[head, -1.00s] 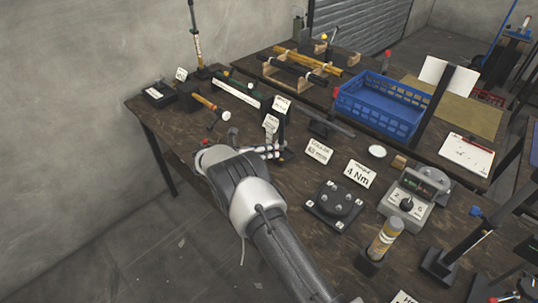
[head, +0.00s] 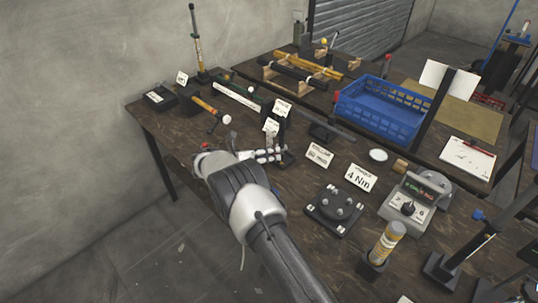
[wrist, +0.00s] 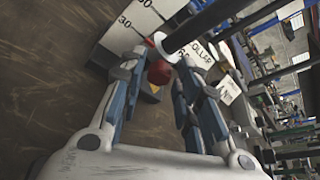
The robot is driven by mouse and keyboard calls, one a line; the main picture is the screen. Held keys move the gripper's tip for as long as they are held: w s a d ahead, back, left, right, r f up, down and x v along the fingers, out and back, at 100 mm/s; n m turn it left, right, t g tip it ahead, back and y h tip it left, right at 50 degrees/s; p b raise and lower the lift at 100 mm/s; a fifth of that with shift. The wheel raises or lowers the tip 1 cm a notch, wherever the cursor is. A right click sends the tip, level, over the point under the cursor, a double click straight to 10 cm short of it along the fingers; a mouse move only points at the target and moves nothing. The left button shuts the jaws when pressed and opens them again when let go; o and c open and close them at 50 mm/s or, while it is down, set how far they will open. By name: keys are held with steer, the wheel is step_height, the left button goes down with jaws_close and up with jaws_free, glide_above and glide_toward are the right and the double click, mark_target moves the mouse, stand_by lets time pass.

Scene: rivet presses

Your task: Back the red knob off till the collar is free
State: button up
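The red knob (wrist: 159,71) shows in the wrist view, between the fingertips of my gripper (wrist: 157,72). The fingers are spread, with a visible gap between the knob and the right finger. The left fingertip is close to the knob, and I cannot tell whether it touches. A pale round collar (wrist: 167,46) sits around a dark rod just beyond the knob. In the head view my gripper (head: 268,155) reaches the dark upright stand (head: 276,130), and my arm hides the knob there.
A card with a printed scale (wrist: 128,25) stands behind the knob. Near the gripper are a small printed card (head: 319,155), a "4 Nm" card (head: 359,178) and a black fixture plate (head: 335,210). A blue crate (head: 383,125) stands farther back.

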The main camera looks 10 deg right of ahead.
steer(key=v, duration=1.2)
steer(key=s+d+r+m+g+y, duration=0.2)
steer(key=s+d+r+m+y, duration=0.1)
steer(key=s+d+r+m, duration=0.55)
steer(key=s+d+r+m+g+y, duration=0.2)
steer(key=s+d+r+m+y, duration=0.2)
steer(key=s+r+m, duration=0.55)
steer(key=s+r+m+t+y, duration=0.2)
steer(key=s+m+y, duration=0.4)
steer(key=s, duration=1.8)
steer(key=a+m+t, duration=0.1)
steer(key=m, duration=0.4)
steer(key=shift+s+m, duration=0.3)
